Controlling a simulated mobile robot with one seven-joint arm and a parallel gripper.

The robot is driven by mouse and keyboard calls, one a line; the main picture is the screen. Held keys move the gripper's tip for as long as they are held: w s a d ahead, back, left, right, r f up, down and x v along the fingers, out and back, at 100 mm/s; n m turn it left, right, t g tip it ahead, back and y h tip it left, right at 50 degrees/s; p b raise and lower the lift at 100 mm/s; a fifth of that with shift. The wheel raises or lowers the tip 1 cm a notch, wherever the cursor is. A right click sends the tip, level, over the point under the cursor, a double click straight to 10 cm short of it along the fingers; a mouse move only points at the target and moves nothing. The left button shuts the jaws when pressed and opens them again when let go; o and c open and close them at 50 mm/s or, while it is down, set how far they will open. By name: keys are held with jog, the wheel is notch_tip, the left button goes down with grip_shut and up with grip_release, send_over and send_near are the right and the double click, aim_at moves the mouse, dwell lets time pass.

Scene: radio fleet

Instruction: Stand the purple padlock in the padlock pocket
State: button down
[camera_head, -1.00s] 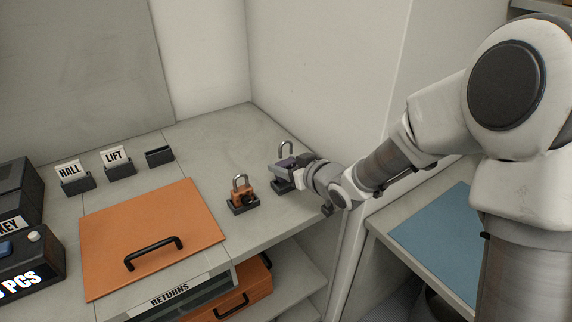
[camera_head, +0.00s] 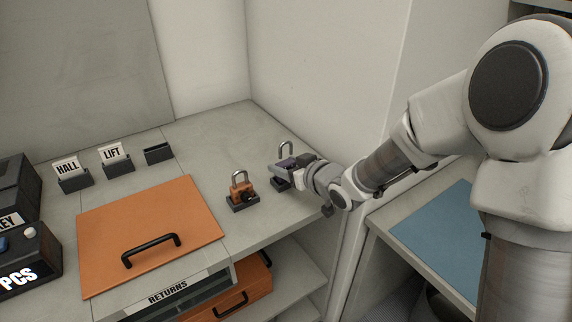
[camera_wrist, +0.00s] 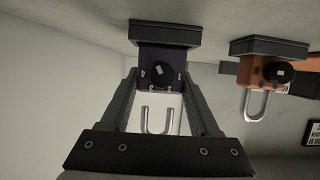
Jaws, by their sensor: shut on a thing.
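The purple padlock (camera_head: 286,162) is upright at the right of the counter, its steel shackle on top. My gripper (camera_head: 283,170) reaches in from the right and is shut on its body. In the wrist view, which is upside down, the padlock's purple body (camera_wrist: 160,66) sits between the two fingers. The dark padlock pocket (camera_wrist: 165,33) is directly under the body, and the lower end of the body meets its rim. How deep it sits inside is hidden. In the head view my gripper mostly covers this pocket (camera_head: 279,184).
An orange padlock (camera_head: 243,191) stands in its own dark holder just left. An orange panel with a black handle (camera_head: 190,205) lies further left. Card holders marked HALL (camera_head: 75,181) and LIFT (camera_head: 117,166) and an empty holder (camera_head: 158,153) stand behind. A wall rises at right.

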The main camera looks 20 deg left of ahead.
jog(key=shift+f+b, duration=0.55)
jog(key=shift+f, duration=0.1)
jog(key=shift+c, duration=0.2)
grip_release()
jog(key=p+v, duration=0.2)
jog(key=v, duration=1.5)
jog(key=shift+s+p, duration=0.2)
jog(key=shift+p, duration=0.1)
jog(key=shift+d, duration=0.2)
